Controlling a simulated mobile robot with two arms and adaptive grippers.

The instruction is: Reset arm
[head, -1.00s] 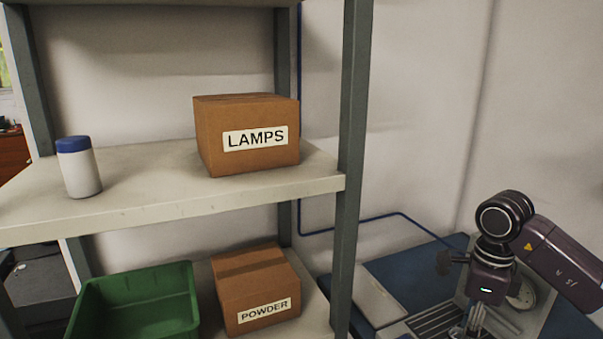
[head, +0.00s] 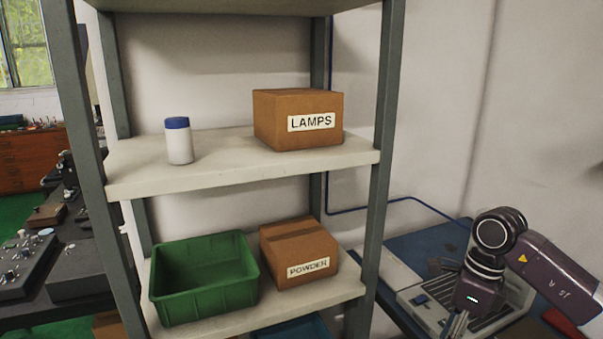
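My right arm (head: 500,232) comes in from the lower right, in front of the blue bench to the right of the shelf. My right gripper (head: 455,326) points down at the bottom edge of the head view. Only its upper part shows, its fingertips are cut off, and whether it is open or shut cannot be seen. My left arm and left gripper are out of view.
A shelf rack (head: 135,180) holds a white jar with blue lid (head: 179,143) and a LAMPS box (head: 297,120). Below are a green bin (head: 200,305) and a POWDER box (head: 300,252). The blue bench (head: 425,244) carries a grey machine (head: 420,300).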

